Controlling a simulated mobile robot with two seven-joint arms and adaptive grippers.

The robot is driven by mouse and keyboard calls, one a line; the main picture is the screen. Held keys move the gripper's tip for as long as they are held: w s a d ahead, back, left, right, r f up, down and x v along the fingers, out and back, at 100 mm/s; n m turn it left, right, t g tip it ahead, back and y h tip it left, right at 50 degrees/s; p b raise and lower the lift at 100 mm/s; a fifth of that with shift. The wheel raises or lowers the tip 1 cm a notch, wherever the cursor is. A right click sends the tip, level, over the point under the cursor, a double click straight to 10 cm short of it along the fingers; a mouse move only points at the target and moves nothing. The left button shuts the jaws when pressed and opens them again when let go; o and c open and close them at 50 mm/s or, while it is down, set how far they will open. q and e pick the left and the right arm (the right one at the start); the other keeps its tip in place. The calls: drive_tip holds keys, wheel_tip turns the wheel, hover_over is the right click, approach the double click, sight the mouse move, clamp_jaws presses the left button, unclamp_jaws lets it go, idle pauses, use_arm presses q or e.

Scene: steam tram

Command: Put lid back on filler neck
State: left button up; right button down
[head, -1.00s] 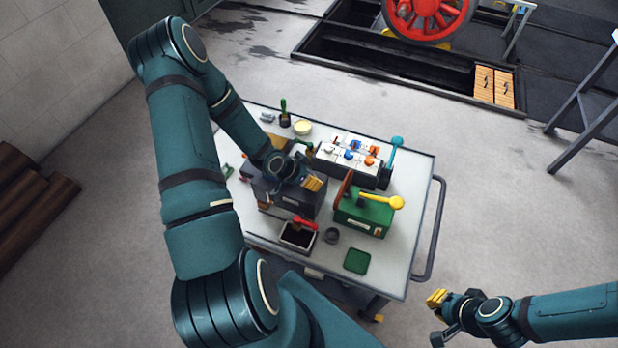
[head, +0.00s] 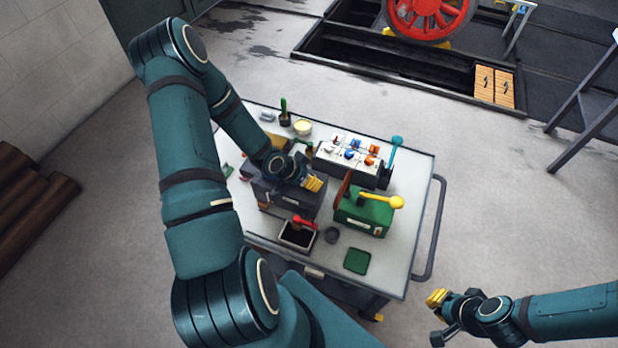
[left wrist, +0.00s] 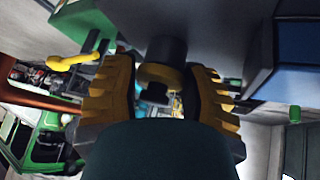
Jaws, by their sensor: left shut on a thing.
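My left gripper (head: 313,183) is over the dark grey box (head: 290,198) on the cart, with its yellow fingers low against the box's right side. In the left wrist view, its yellow fingers (left wrist: 158,90) stand either side of a small brass-coloured piece (left wrist: 158,76) and are shut on it. This piece looks like the lid. A dark cylinder (left wrist: 167,50), perhaps the filler neck, is right beside it. I cannot tell whether the two touch. My right gripper (head: 438,317) is open and empty, off the cart's front right corner.

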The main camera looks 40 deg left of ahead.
use_arm(q)
drive_tip(key=o, duration=1.5)
drive_tip(key=shift+r, duration=0.1)
drive_tip(key=shift+r+p, duration=3.05)
drive_tip(key=shift+r, duration=0.35)
clamp_jaws()
